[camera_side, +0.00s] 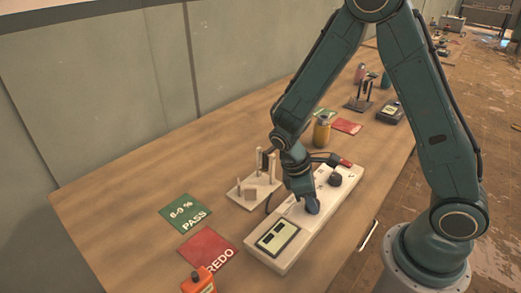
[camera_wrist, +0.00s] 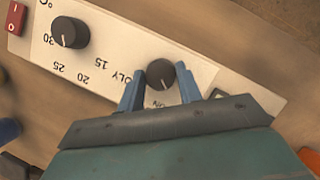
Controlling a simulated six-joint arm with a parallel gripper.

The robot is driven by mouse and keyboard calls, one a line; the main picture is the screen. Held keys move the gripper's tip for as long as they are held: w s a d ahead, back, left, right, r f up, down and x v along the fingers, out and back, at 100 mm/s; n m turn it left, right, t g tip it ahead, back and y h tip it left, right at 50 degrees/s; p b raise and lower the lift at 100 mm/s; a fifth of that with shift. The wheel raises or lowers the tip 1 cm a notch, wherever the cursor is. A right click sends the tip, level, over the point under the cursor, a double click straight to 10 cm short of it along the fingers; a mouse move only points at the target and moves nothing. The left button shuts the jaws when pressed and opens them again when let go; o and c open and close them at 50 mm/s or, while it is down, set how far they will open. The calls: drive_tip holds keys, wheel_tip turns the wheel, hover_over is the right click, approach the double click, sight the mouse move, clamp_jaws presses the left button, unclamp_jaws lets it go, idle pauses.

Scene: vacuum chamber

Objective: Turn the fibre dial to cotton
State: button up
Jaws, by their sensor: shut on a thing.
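The fibre dial (camera_wrist: 161,72) is a round dark knob with a light pointer line, on a white panel (camera_wrist: 115,52). In the wrist view its line points down, toward a partly hidden label ending in "ON". A label reading "OLY" is left of the knob; its start is unclear. My gripper (camera_wrist: 161,76) has one blue finger on each side of the knob and is shut on it. In the side view my gripper (camera_side: 307,200) is down at the knob on the white unit (camera_side: 285,258), and the labels there are too small to read.
A second dark knob (camera_wrist: 69,32) with numbers 15 to 30 and a red switch (camera_wrist: 16,17) sit on the same panel. A display (camera_side: 277,237) is at the unit's near end. A green PASS card (camera_side: 185,213), red REDO card (camera_side: 207,247) and a small stand (camera_side: 255,190) lie left.

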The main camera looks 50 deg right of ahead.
drive_tip(key=shift+n, duration=0.8)
drive_tip(key=shift+t, duration=0.3)
drive_tip(key=o, duration=1)
drive_tip(key=shift+r, duration=0.15)
drive_tip(key=v, duration=1.3)
drive_tip(key=shift+w+a+r, duration=0.2)
drive_tip(key=shift+a, duration=0.15)
